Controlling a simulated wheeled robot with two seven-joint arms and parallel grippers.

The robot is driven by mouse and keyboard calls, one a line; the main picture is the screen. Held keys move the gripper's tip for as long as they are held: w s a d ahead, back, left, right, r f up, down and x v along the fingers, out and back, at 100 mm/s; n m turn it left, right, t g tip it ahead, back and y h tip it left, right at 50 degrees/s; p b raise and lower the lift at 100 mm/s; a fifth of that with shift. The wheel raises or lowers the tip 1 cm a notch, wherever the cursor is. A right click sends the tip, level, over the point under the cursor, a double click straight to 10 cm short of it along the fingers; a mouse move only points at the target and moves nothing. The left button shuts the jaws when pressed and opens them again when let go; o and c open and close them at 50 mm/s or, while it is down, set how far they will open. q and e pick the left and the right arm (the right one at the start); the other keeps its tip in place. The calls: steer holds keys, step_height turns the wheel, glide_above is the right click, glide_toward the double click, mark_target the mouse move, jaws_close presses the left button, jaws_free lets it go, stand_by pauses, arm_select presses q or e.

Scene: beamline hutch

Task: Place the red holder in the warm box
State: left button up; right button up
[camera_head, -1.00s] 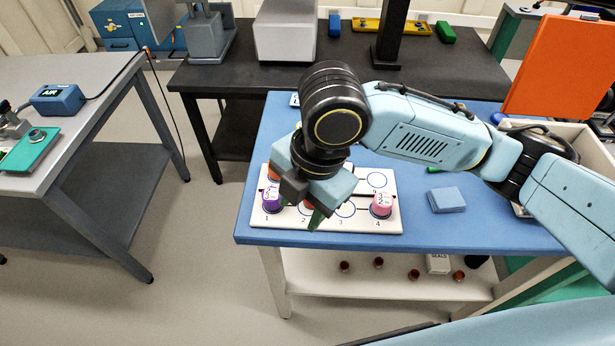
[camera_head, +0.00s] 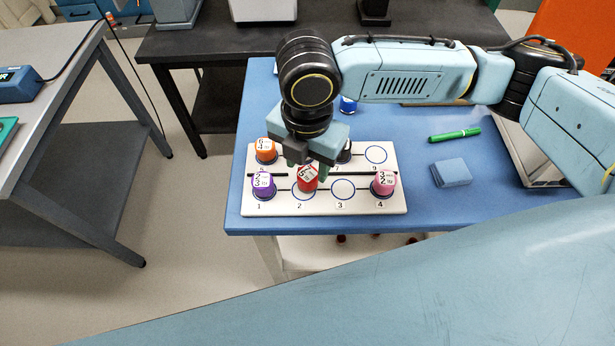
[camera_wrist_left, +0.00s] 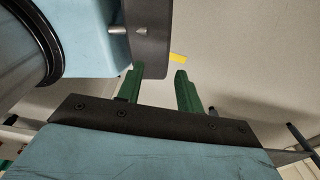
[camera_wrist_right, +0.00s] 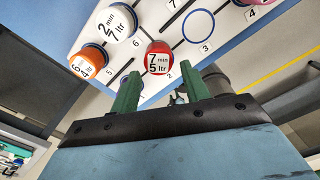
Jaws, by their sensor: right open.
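The red holder (camera_head: 308,180) stands at spot 2 of the white numbered rack (camera_head: 370,205), its white label showing on top. My right gripper (camera_head: 312,168) is just behind and above it, partly covering it. In the right wrist view the red holder (camera_wrist_right: 158,60) shows just beyond the open green fingertips (camera_wrist_right: 160,90), with nothing held between them. My left gripper (camera_wrist_left: 158,88) is open and empty over bare floor, outside the head view.
The rack also holds a purple holder (camera_head: 263,185), an orange holder (camera_head: 266,150) and a pink holder (camera_head: 383,183). A blue block (camera_head: 451,172) and a green pen (camera_head: 455,135) lie to the right on the blue table (camera_head: 410,150). A dark bench (camera_head: 210,45) stands behind.

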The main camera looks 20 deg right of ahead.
mark_target(307, 174)
step_height(307, 174, down, 5)
steer(key=shift+w+d+r+b, duration=0.1)
steer(key=shift+w+b, duration=0.05)
steer(key=shift+b, duration=0.4)
arm_select(q)
steer(key=shift+w+a+f, duration=0.15)
steer(key=shift+a+f, duration=0.4)
steer(key=shift+a, duration=0.15)
arm_select(e)
steer(key=c, duration=0.9)
